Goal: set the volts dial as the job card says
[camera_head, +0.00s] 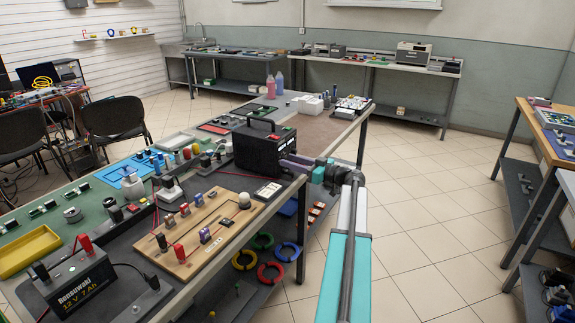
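A black box with a carrying handle (262,148) stands on the long bench; it looks like a power supply. Small green and red marks show on its right-hand face. I cannot make out a volts dial; that face is seen at a steep angle and partly covered by my gripper. A small card or panel with dark and white fields (268,192) lies in front of the box, too small to read. My gripper (291,164) is at the lower right of the box, close to its face. Whether it touches, and how its fingers stand, I cannot tell.
A wooden board (200,230) with colored blocks lies left of my arm. A black battery (78,287) stands at the bench's front left, beside a yellow tray (28,250). Colored hose rings (270,272) lie on the lower shelf. The tiled floor at right is clear.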

